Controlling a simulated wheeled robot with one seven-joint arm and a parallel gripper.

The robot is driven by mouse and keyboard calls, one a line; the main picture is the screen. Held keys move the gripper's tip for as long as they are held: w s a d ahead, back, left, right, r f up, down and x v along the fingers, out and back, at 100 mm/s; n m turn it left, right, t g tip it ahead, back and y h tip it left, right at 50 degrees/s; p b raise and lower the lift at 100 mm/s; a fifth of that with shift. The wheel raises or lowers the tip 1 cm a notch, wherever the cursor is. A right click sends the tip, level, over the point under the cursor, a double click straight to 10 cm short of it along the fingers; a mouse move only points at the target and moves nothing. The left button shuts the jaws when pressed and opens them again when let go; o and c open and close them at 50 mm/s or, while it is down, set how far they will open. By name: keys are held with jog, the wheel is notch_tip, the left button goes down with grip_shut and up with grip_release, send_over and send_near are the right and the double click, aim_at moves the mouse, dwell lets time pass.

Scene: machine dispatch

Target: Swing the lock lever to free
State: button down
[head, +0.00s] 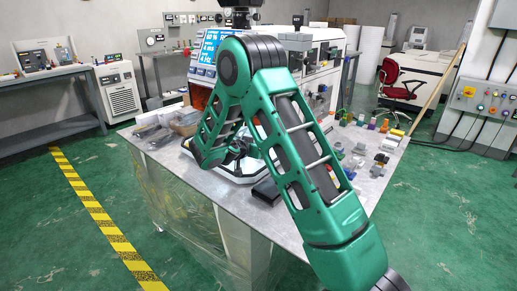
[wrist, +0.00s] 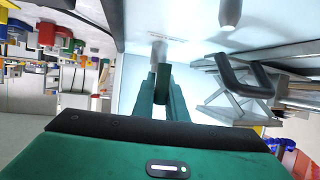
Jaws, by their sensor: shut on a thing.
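In the wrist view my gripper (wrist: 162,93) has its two green fingers shut on a dark, narrow lever (wrist: 163,78), which I take for the lock lever. A short grey cylinder (wrist: 158,48) shows just beyond it, against a pale panel (wrist: 205,60). The fingers hide part of the lever, so its full angle cannot be told.
In the wrist view a dark U-shaped handle (wrist: 248,82) stands right of the fingers, and a grey cylinder (wrist: 230,12) is above. A machine with a blue screen (head: 212,45) stands behind.

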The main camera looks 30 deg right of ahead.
jog(key=shift+s+a+f+m+g, duration=0.1)
jog(key=shift+a+f+m+g, duration=0.2)
jog(key=shift+f+g, duration=0.25)
jog(key=c, duration=1.8)
grip_release()
jog(key=shift+o, duration=0.2)
jog(key=shift+d+r, duration=0.2)
jog(key=shift+r, duration=0.05)
jog(key=v, duration=1)
jog(key=shift+s+a, duration=0.1)
jog(key=shift+a, duration=0.3)
jog(key=shift+d, duration=0.1)
jog(key=s+d+r+g+y, duration=0.2)
jog(key=s+d, duration=0.3)
jog(key=s, duration=0.5)
jog(key=s+d+r+g+y, duration=0.25)
jog(key=s+d, duration=0.25)
jog(key=s, duration=0.5)
jog(key=s+a+n+y, duration=0.3)
jog(key=s+a, duration=0.1)
jog(key=s, duration=0.8)
jog(key=s+a+n+g+y, duration=0.1)
jog(key=s+a+y, duration=0.3)
jog(key=s, duration=0.9)
jog(key=shift+a+f+n+g, duration=0.15)
jog(key=shift+f+n+g, duration=0.15)
jog(key=shift+n, duration=0.6)
